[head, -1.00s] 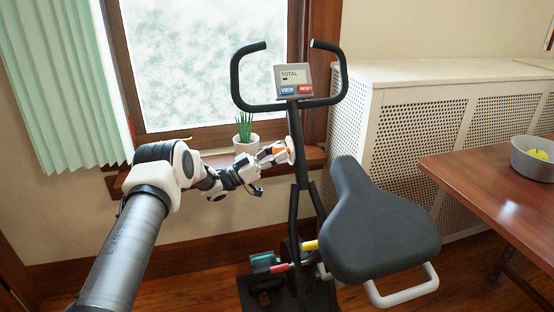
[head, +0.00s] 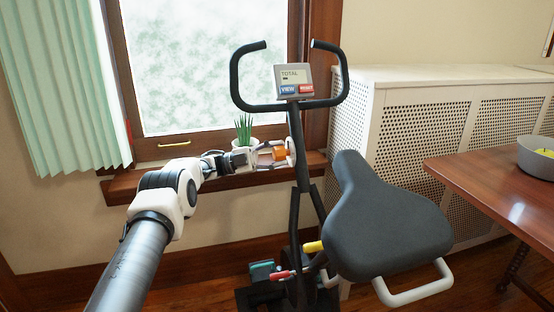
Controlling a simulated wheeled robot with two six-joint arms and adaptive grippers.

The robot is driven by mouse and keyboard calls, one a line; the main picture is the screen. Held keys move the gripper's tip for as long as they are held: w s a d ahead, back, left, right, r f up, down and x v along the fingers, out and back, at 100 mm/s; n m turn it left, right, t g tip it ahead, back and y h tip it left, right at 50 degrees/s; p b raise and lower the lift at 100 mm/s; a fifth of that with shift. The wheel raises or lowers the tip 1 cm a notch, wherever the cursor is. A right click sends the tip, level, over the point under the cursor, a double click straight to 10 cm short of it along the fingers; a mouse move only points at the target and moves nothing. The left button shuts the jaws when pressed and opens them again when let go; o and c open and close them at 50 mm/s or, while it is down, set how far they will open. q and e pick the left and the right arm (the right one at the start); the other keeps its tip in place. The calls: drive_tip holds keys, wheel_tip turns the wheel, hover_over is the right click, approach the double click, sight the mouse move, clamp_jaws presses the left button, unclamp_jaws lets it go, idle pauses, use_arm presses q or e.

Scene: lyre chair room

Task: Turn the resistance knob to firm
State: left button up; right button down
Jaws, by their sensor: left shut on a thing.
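The exercise bike's upright post (head: 298,155) stands before the window. The resistance knob, with an orange part (head: 279,153) and a pale disc (head: 290,151), sits on the left side of the post. My left gripper (head: 277,155) is at the knob, shut on its orange part. The fingertips are small here and partly hide the knob. Any marks on the knob are too small to read. My right gripper is not in view.
A potted plant (head: 245,132) stands on the windowsill (head: 118,190) just behind my left gripper. The bike's seat (head: 385,225) and handlebar (head: 236,85) surround the post. A wooden table (head: 490,180) with a grey bowl (head: 535,160) is at the right.

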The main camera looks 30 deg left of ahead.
use_arm(q)
drive_tip(key=m+g+b, duration=0.1)
drive_tip(key=m, duration=0.3)
drive_tip(key=shift+f+g+y, duration=0.1)
drive_tip(key=shift+g+y, duration=0.3)
drive_tip(key=shift+m, duration=0.3)
drive_tip(key=o, duration=1.1)
drive_tip(key=shift+o, duration=0.2)
